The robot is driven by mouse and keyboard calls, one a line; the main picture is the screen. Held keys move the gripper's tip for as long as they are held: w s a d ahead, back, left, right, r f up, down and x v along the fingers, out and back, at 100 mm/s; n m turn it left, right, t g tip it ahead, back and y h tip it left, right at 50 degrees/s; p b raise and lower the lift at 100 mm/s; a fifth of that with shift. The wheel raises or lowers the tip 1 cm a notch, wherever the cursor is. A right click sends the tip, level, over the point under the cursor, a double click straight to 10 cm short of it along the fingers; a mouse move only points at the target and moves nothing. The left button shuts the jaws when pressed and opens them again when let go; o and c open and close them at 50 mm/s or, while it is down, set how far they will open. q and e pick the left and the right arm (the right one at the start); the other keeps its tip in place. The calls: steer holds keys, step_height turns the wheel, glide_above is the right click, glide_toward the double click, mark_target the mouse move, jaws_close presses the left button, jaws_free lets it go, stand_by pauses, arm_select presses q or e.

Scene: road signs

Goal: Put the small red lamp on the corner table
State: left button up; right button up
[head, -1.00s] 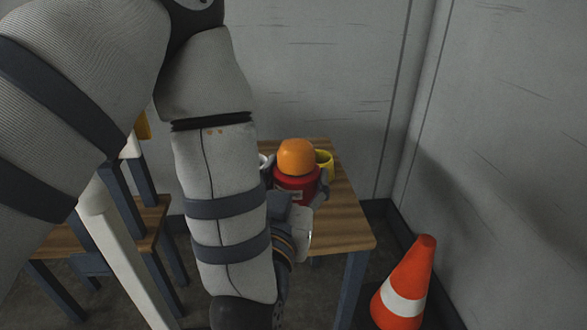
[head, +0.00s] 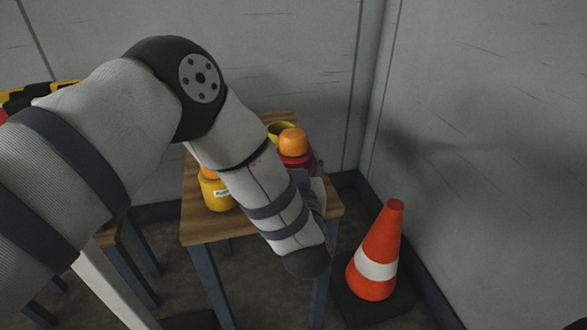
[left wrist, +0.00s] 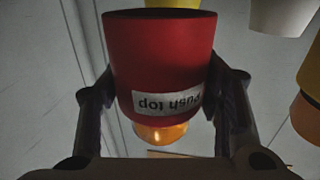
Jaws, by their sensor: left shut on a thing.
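The small red lamp, with an orange dome (head: 293,142) and a red body (head: 296,160), is at the far right of the wooden corner table (head: 205,228). My left gripper (left wrist: 165,95) is shut on the red body, one finger on each side; in the head view my forearm hides most of it. In the left wrist view the lamp's body (left wrist: 160,55) fills the middle, with a "Push top" label upside down and the orange dome below. I cannot tell whether its base touches the tabletop. My right gripper is not in view.
A yellow lamp (head: 215,196) with an orange top stands on the table's left side, partly behind my arm. A striped traffic cone (head: 392,235) stands on the floor to the right, near the walls.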

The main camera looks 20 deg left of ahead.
arm_select(q)
steer(key=shift+f, duration=0.85)
steer(key=shift+f, duration=0.2)
steer(key=o, duration=1.4)
steer(key=shift+r, duration=0.15)
